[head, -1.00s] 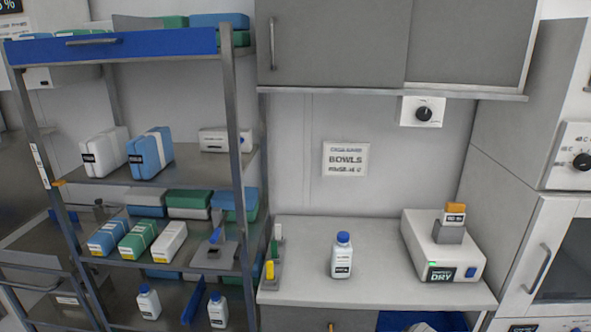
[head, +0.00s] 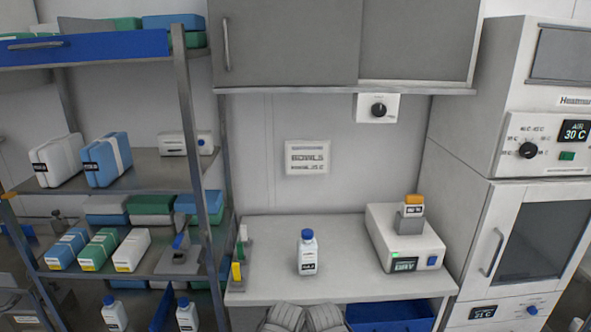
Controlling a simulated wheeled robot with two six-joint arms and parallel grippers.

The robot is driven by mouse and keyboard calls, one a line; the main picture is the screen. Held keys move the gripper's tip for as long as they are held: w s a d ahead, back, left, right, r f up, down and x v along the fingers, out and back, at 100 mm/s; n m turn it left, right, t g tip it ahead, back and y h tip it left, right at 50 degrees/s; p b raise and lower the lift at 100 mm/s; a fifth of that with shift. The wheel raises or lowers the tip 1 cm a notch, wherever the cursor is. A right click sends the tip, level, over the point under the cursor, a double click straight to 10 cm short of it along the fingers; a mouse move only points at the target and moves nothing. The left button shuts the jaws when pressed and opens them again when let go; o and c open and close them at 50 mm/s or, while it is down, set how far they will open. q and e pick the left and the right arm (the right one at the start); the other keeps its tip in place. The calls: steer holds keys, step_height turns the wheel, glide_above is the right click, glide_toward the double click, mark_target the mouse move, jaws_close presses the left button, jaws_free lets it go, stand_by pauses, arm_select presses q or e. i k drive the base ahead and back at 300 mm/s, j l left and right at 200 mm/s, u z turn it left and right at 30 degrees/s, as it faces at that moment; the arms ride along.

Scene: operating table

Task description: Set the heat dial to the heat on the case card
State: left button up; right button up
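The heat dial (head: 528,150) is a black round knob on the white front of the warming cabinet at the right. Small temperature marks ring it, too blurred to read surely, and I cannot tell which mark it points at. Beside it a black display (head: 574,131) reads AIR 30 C. The case card (head: 307,157) is a white sign on the back wall; its large word reads BOWLS and the smaller line with a temperature is too blurred to read. Neither gripper shows clearly; two grey rounded shapes at the bottom edge seem to be parts of my arms.
Another black knob sits on a white wall plate (head: 378,108). The counter (head: 345,283) holds a blue-capped bottle (head: 307,252) and a white box device (head: 405,240). A shelf rack (head: 190,130) with packs stands left. A green switch (head: 567,156) is below the display.

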mark_target(528, 150)
steer(key=l+z, duration=0.2)
steer(key=z, duration=1.4)
steer(key=i+l, duration=0.3)
steer(key=i, duration=0.15)
